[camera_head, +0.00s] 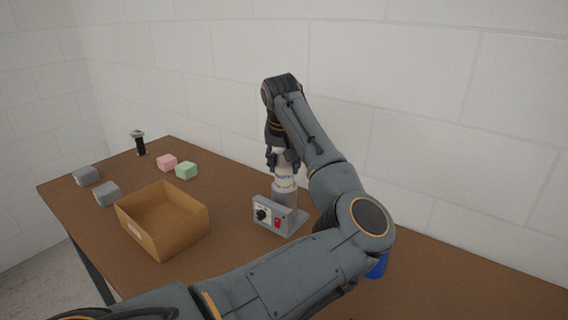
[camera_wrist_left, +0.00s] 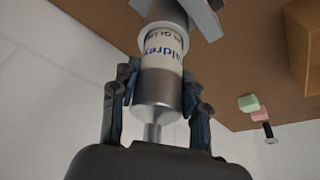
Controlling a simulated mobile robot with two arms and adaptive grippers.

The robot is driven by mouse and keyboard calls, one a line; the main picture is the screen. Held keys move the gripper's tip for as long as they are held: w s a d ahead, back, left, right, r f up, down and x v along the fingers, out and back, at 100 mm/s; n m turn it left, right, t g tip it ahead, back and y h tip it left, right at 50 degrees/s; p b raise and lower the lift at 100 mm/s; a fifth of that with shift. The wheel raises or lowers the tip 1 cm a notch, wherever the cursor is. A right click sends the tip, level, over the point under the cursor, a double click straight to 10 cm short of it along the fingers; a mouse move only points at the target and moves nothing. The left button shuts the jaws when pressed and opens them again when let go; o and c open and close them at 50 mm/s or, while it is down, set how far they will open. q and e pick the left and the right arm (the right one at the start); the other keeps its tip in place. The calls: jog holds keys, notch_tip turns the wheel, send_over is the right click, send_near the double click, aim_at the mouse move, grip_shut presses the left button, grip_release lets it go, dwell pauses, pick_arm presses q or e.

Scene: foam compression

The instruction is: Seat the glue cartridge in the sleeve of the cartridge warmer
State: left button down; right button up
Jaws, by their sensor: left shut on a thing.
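The glue cartridge (camera_head: 284,184) is white with blue lettering and stands upright over the cartridge warmer (camera_head: 275,215). In the left wrist view the cartridge (camera_wrist_left: 162,55) has a silver end with a thin nozzle towards the camera. Its far end meets the pale rim of the grey sleeve (camera_wrist_left: 158,10) and appears to be in its mouth; how deep I cannot tell. The warmer is a grey box with a black knob and red switch. My left gripper (camera_head: 284,160) is shut on the cartridge's upper part, fingers on either side. My right gripper is out of view.
An open cardboard box (camera_head: 165,218) stands left of the warmer. Two grey blocks, a pink block (camera_head: 167,162), a green block (camera_head: 186,170) and a dark upright object (camera_head: 140,143) lie beyond. A blue thing (camera_head: 378,267) is mostly hidden behind my arm. A wall runs behind the table.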

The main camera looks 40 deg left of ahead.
pick_arm(q)
jog(key=shift+f+b, duration=0.7)
jog(key=shift+f, duration=0.25)
jog(key=c, duration=0.6)
grip_release()
jog(key=v, duration=1.2)
